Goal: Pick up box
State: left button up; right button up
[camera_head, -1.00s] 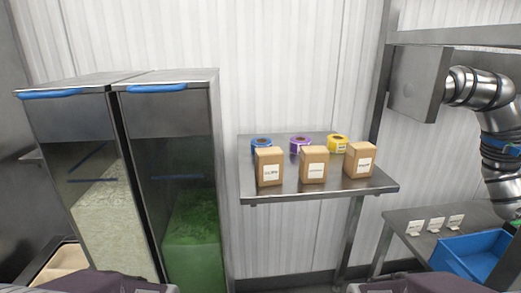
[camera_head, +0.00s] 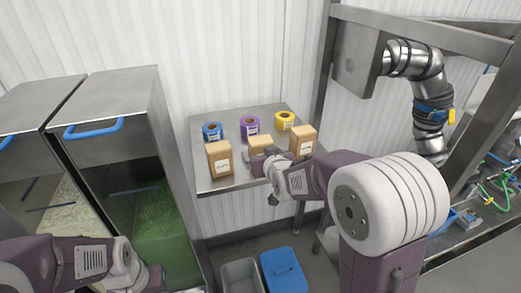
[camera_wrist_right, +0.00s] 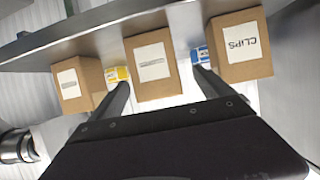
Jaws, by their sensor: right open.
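Three brown cardboard boxes with white labels stand in a row on a metal shelf (camera_head: 215,183): the left box (camera_head: 219,160), the middle box (camera_head: 259,145) and the right box (camera_head: 302,140). My right gripper (camera_head: 258,166) is at the middle box and hides part of it. In the right wrist view the open fingers (camera_wrist_right: 164,88) point toward the middle box (camera_wrist_right: 152,70), which shows between them; contact cannot be told. A box marked CLIPS (camera_wrist_right: 240,48) is at the right there. My left gripper (camera_head: 150,278) is low at the left, its jaws unclear.
Metal bins with blue handles (camera_head: 93,128) stand left of the shelf. A blue container (camera_head: 284,270) and a grey one (camera_head: 241,275) are below it.

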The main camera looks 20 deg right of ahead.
jog(key=p+x, duration=0.1)
jog(key=x, duration=0.2)
jog(key=p+x, duration=0.1)
jog(key=x, duration=0.1)
jog(key=shift+d+p, duration=0.3)
jog(key=shift+d, duration=0.1)
jog(key=shift+w+f, duration=0.2)
jog(key=shift+s+a+r, duration=0.1)
jog(key=shift+s+r, duration=0.05)
jog(key=shift+s, duration=0.2)
jog(key=c, duration=1.5)
jog(key=shift+r, duration=0.1)
jog(key=shift+c, duration=0.7)
